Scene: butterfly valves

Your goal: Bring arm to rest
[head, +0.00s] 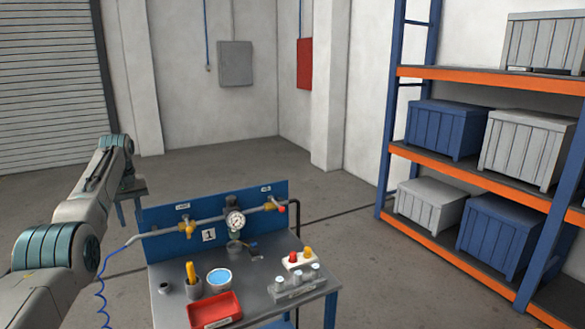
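My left arm comes in from the left edge and bends at a teal joint. Its far end, with the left gripper (128,182), points down and away, left of the workbench (262,275). The gripper is small and dark here, and its fingers cannot be made out. It is clear of the bench's pipe and valves. My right arm and gripper are not in view. On the bench's blue back panel (160,250), a grey pipe carries a brass valve (187,227) at left, a round gauge (235,221) in the middle and another brass valve (270,205) at right.
The bench top holds a red tray (214,310), a cup with a yellow-handled tool (192,284), a blue-topped tub (219,280) and a rack of vials (297,285). A shelf rack (470,77) with crates stands at right. The floor between is clear.

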